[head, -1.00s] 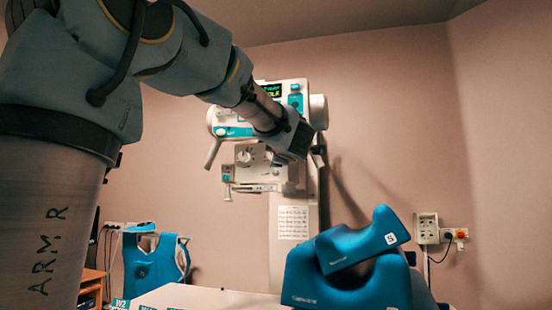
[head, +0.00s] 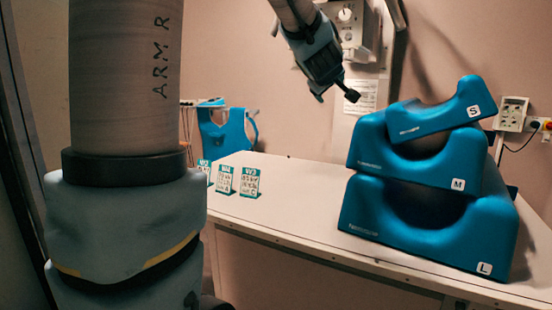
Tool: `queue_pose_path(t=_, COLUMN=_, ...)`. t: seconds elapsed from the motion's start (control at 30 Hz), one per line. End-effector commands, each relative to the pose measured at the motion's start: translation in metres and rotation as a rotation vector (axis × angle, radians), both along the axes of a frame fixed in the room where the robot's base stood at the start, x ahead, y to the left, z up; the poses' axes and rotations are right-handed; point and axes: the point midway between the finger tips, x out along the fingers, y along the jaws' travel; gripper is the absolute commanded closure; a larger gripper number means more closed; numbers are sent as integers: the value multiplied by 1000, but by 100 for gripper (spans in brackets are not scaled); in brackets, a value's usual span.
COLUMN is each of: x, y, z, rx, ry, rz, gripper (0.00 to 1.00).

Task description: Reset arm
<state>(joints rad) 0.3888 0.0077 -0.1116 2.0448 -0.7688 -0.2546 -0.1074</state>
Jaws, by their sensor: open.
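My gripper (head: 349,93) is in the upper middle of the head view, at the end of my arm. It points down and to the right, in the air above the back of the white table. It is open, and I see nothing held in it. The gap between its fingers is hard to make out at this angle. Part of my arm is cut off by the top edge of the view.
On the table (head: 290,222) at right, blue head supports are stacked: L (head: 430,228) lowest, M (head: 465,170) above, S (head: 445,108) tilted on top. Small cards (head: 249,183) stand at left. A blue apron (head: 226,132) and a wall-side machine (head: 352,30) are behind. The table's middle is clear.

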Motion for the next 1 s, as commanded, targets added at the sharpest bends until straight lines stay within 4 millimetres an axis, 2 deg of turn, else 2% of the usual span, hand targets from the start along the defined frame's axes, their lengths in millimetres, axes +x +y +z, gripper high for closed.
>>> queue_pose_path(t=0.03, x=-6, y=17, z=-36, rx=86, ry=64, rz=-28, gripper=25)
queue_pose_path(t=0.2, x=-46, y=70, z=-141, rx=336, ry=291, rz=-149, gripper=25)
queue_pose_path(t=0.27, x=-66, y=91, z=-174, rx=413, ry=377, rz=-190, gripper=25)
queue_pose_path(t=0.3, x=-81, y=105, z=-195, rx=461, ry=436, rz=-218, gripper=25)
queue_pose_path(t=0.4, x=-124, y=140, z=-240, rx=565, ry=586, rz=-287, gripper=25)
queue_pose_path(t=0.5, x=-166, y=170, z=-273, rx=648, ry=721, rz=-353, gripper=25)
queue_pose_path(t=0.6, x=-202, y=193, z=-294, rx=703, ry=828, rz=-405, gripper=25)
queue_pose_path(t=0.7, x=-225, y=208, z=-305, rx=736, ry=894, rz=-439, gripper=25)
queue_pose_path(t=0.8, x=-235, y=214, z=-309, rx=751, ry=925, rz=-456, gripper=25)
queue_pose_path(t=1.0, x=-236, y=214, z=-309, rx=752, ry=927, rz=-457, gripper=25)
